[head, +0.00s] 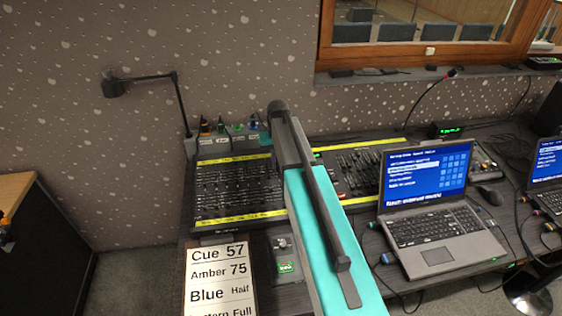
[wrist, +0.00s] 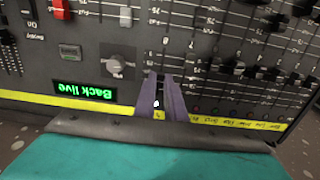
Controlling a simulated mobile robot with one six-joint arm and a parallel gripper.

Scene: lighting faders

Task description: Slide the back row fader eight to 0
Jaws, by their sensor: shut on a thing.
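The fader console (head: 225,188) lies on the desk in the head view, a black panel with rows of faders between yellow label strips. My arm crosses its right part and hides my gripper and the fader there. In the wrist view, which sees the panel upside down, my gripper (wrist: 163,80) has its two purple-grey fingers close together over a fader slot beside the yellow strip (wrist: 60,101). The fingers are shut on a fader cap, mostly hidden; a small pale spot shows between them. I cannot read its number surely. Other fader caps (wrist: 272,73) stand to the right.
A green "Back live" display (wrist: 86,91) and a grey knob (wrist: 118,66) sit left of the fingers. A laptop (head: 430,205) stands right of the console. A cue card (head: 218,280) lies in front, and a desk lamp (head: 150,85) stands behind left.

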